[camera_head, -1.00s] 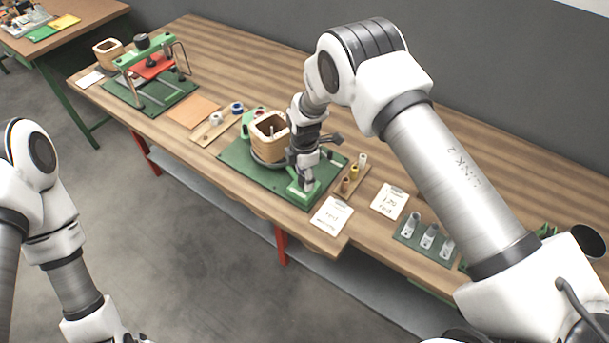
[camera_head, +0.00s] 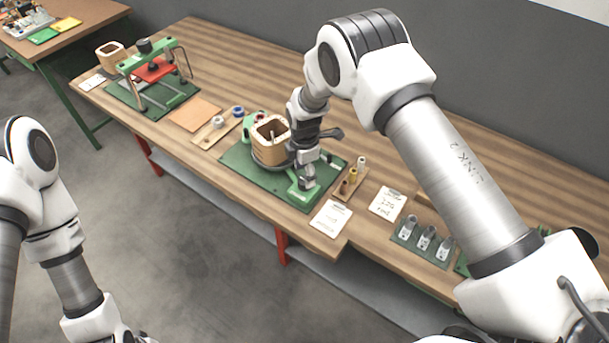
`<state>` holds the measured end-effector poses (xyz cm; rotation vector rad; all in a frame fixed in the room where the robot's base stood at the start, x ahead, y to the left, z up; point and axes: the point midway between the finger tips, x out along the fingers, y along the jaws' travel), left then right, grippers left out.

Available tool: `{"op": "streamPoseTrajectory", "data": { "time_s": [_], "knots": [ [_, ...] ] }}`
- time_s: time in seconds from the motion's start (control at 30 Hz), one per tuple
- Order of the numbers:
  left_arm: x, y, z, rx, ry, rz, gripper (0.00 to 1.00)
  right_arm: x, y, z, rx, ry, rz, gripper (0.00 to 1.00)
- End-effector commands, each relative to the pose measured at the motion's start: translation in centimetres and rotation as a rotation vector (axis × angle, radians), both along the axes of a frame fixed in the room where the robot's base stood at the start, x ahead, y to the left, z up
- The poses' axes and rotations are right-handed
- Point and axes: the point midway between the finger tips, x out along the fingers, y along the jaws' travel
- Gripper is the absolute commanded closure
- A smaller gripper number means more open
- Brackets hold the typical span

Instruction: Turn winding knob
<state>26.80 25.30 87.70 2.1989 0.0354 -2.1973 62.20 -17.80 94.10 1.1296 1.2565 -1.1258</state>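A green winding fixture (camera_head: 236,164) lies on the wooden bench. A square tan coil former (camera_head: 268,146) with an open top stands on its round turntable. My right gripper (camera_head: 303,178) points down beside the former, over the fixture's right part with a green block. Its fingertips are low at the block. The winding knob cannot be made out; the gripper hides that spot. I cannot tell whether the fingers are closed on something. My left arm (camera_head: 75,275) hangs at the lower left, and its gripper is outside the picture.
A wooden rack with small spools (camera_head: 352,176) stands close to the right gripper. A green press frame (camera_head: 150,85) stands far left. Bare bench lies behind the fixture.

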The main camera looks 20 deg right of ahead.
Motion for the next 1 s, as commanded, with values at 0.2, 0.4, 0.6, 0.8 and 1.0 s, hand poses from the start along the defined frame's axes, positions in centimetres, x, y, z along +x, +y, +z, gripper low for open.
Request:
{"op": "streamPoseTrajectory", "data": {
  "time_s": [0.2, 0.4, 0.6, 0.8, 1.0],
  "knots": [
    [0.0, 0.0, 1.6, 0.000, 0.000, 0.000, 1.00, 0.0, 0.0, 2.2, 0.000, 0.000, 0.000, 0.34],
    [0.0, 0.0, 2.8, 0.000, 0.000, 0.000, 1.00, 0.0, 0.0, 3.9, 0.000, -0.001, 0.000, 0.34],
    [0.0, 0.0, 3.8, 0.000, 0.000, 0.000, 1.00, 0.0, 0.0, 5.4, 0.000, 0.000, 0.000, 0.34],
    [0.0, 0.0, 3.8, 0.000, 0.000, 0.000, 1.00, 0.0, 0.0, 5.4, 0.000, 0.001, 0.000, 0.34],
    [0.0, 0.0, 3.8, 0.000, 0.000, 0.000, 1.00, 0.0, 0.0, 5.4, 0.000, 0.000, 0.000, 0.34]
  ]
}}
